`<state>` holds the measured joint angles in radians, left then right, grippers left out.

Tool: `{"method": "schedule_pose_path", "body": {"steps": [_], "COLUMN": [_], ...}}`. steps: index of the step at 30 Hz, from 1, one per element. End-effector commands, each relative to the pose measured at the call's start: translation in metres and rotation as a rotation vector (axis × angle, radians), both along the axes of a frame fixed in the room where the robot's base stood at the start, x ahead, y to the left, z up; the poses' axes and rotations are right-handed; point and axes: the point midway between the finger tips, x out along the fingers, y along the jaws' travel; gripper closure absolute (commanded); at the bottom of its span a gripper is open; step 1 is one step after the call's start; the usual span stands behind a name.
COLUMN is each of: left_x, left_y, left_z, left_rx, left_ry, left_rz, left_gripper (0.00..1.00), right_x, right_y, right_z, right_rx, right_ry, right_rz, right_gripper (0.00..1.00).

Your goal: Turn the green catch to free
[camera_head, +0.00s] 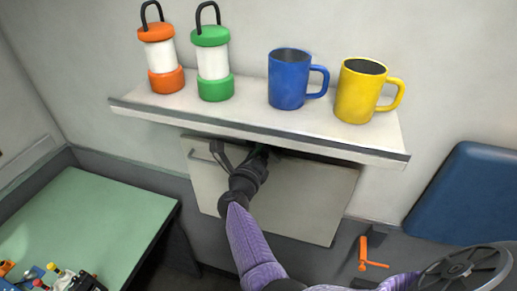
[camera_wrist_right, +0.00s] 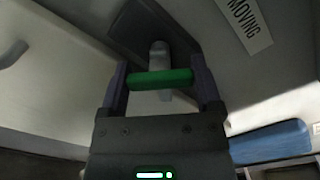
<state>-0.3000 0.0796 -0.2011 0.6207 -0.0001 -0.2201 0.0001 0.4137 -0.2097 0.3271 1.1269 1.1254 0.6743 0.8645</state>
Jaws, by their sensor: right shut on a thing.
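The green catch (camera_wrist_right: 160,79) is a bar on a grey post, mounted on a dark plate (camera_wrist_right: 148,28). In the right wrist view it lies crosswise between the two fingers of my right gripper (camera_wrist_right: 161,85), which is shut on it. In the head view my right gripper (camera_head: 260,155) reaches up under the shelf's front edge, at the top of a pale panel (camera_head: 300,200). There the catch is mostly hidden by the gripper and the shelf. My left gripper is not in view.
The shelf (camera_head: 240,125) above holds an orange lantern (camera_head: 160,55), a green lantern (camera_head: 213,60), a blue mug (camera_head: 288,80) and a yellow mug (camera_head: 358,95). A green-topped table (camera_head: 85,220) stands left. An orange crank (camera_head: 367,256) and blue seat back (camera_head: 468,205) are right.

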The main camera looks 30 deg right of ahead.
Motion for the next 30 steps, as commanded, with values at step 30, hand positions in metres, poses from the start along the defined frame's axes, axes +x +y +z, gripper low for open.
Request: {"method": "schedule_pose_path", "body": {"steps": [30], "left_x": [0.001], "left_y": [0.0], "left_z": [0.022], "left_rx": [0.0], "left_ry": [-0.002], "left_rz": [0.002], "left_gripper": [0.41], "right_x": [0.0], "right_y": [0.0], "right_z": [0.0], "right_rx": [-0.448], "right_ry": [0.525], "right_rz": [0.001], "right_gripper": [0.77]}}
